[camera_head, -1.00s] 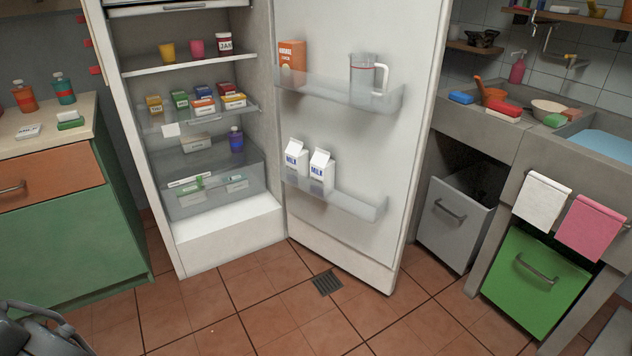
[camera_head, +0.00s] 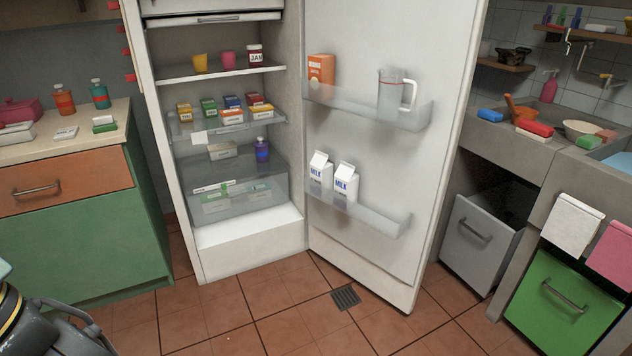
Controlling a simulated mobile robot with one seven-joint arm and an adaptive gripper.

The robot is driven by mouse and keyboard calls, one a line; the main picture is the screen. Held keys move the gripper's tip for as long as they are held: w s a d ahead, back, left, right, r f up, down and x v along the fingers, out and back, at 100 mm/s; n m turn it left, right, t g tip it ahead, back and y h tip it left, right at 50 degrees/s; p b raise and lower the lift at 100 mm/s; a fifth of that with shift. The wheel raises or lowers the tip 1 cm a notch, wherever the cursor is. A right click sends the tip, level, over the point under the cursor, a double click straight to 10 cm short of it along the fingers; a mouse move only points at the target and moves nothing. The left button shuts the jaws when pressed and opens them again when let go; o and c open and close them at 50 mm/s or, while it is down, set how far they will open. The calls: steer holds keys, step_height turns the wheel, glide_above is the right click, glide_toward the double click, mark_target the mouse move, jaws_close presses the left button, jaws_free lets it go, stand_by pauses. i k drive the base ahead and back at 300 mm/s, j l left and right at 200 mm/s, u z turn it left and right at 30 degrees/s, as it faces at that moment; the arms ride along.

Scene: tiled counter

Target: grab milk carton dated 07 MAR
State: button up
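Two white milk cartons with blue MILK lettering stand upright side by side in the lower door shelf of the open fridge: a left carton (camera_head: 320,174) and a right carton (camera_head: 345,184). Their lower parts show through the translucent shelf front (camera_head: 375,220). The dates on them are too small to read, so I cannot tell which one says 07 MAR. Part of my own arm shows at the bottom left corner, far from the cartons. My gripper's fingers are not visible.
The fridge door (camera_head: 440,130) stands wide open to the right. An orange carton (camera_head: 321,70) and a clear jug (camera_head: 392,92) stand in the upper door shelf. A green cabinet (camera_head: 85,235) is left. A grey bin drawer (camera_head: 480,235) stands partly out, right. The tiled floor (camera_head: 270,320) in front is clear.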

mark_target(321, 168)
steer(key=j+z, duration=0.15)
steer(key=z, duration=0.2)
steer(key=i+j+z, duration=0.1)
steer(key=z, duration=0.25)
steer(key=j+z, duration=0.5)
steer(key=j, duration=1.6)
steer(key=k+j+z, duration=0.15)
steer(key=j, duration=2.2)
steer(key=i, duration=0.85)
